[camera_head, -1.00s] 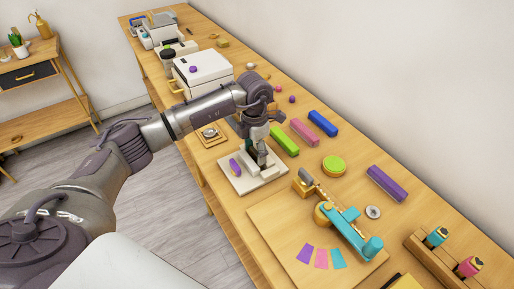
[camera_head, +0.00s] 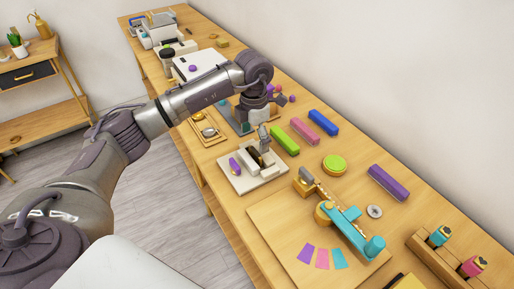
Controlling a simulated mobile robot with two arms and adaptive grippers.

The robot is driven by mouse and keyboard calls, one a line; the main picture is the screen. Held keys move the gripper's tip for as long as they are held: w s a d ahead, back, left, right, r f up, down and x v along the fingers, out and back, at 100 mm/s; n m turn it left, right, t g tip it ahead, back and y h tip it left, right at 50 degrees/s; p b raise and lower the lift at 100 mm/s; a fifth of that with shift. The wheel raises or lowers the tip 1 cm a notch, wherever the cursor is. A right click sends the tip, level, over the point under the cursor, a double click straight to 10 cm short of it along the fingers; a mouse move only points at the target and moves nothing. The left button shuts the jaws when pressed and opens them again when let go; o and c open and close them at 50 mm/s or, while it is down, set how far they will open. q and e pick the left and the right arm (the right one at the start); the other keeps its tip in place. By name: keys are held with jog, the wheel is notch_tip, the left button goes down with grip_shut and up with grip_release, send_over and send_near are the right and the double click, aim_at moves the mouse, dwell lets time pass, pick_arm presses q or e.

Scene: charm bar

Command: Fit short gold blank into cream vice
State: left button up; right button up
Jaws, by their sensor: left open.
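The cream vice (camera_head: 238,183) stands on the bench in front of the white box, with a purple handle (camera_head: 234,165) on its left side. A small dark piece with a gold edge (camera_head: 257,158) shows between the vice's blocks; it may be the short gold blank, and I cannot tell how fully it is seated. My left gripper (camera_head: 264,138) is open, just above and behind the vice, pointing down. Its fingertips look clear of the dark piece. My right gripper is not in view.
Green (camera_head: 285,140), pink (camera_head: 304,130), blue (camera_head: 323,122) and purple (camera_head: 388,183) bars lie to the right. A lime round pad (camera_head: 334,165) and a teal-handled lever tool (camera_head: 349,228) are nearer. A wooden tray (camera_head: 208,130) lies beyond the vice.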

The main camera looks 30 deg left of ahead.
aim_at(255, 152)
pick_arm(q)
notch_tip(255, 152, up, 7)
jog(key=b, duration=0.1)
jog(key=shift+r, duration=0.2)
jog(key=shift+f, duration=0.1)
dwell(0.4)
